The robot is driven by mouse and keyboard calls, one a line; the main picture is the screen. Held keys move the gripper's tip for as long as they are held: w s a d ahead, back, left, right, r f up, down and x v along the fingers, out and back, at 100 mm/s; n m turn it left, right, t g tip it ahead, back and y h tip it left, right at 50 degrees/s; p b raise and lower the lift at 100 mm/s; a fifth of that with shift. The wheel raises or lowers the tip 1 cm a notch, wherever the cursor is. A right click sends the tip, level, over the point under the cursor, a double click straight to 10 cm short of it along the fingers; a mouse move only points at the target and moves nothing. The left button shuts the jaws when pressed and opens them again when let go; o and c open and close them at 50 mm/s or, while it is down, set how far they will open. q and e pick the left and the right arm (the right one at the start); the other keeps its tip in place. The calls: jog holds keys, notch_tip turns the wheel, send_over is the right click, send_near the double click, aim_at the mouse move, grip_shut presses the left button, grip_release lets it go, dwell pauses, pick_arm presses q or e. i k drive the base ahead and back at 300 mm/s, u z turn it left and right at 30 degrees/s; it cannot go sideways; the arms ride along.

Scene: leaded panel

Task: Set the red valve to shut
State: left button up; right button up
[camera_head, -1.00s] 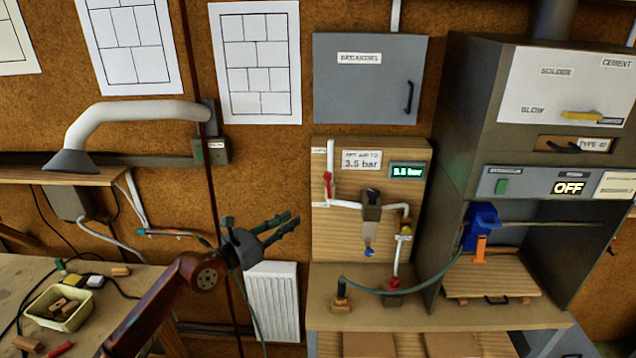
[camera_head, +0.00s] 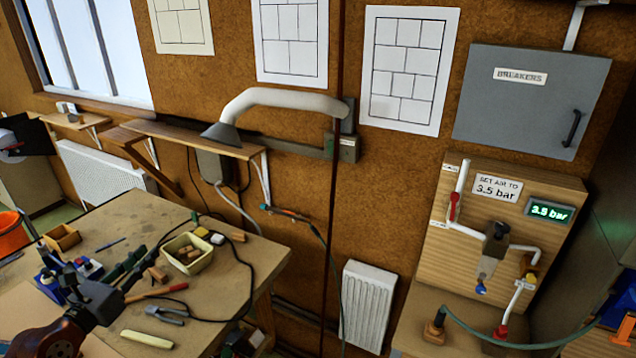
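The red valve (camera_head: 453,207) is a small red lever on the vertical white pipe at the left of the wooden air panel (camera_head: 455,262). Its lever lies roughly along the pipe. The green display (camera_head: 549,211) on the panel reads 3.5 bar, beside a label saying to set air to 3.5 bar. My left gripper (camera_head: 138,264) is low at the left, over the workbench and far from the valve. Its dark fingers look apart, with nothing clearly held between them. My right gripper is not in view.
The workbench (camera_head: 258,262) holds a tray of wooden blocks (camera_head: 188,262), red-handled tools and cables. A grey breaker box (camera_head: 530,100) hangs above the panel. A dark vertical pole or cable (camera_head: 335,220) and a white radiator (camera_head: 367,305) stand between bench and panel.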

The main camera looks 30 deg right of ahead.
aim_at(454, 196)
jog(key=u, duration=0.5)
jog(key=i, duration=1.85)
jog(key=z, duration=3.55)
jog(key=i, duration=0.5)
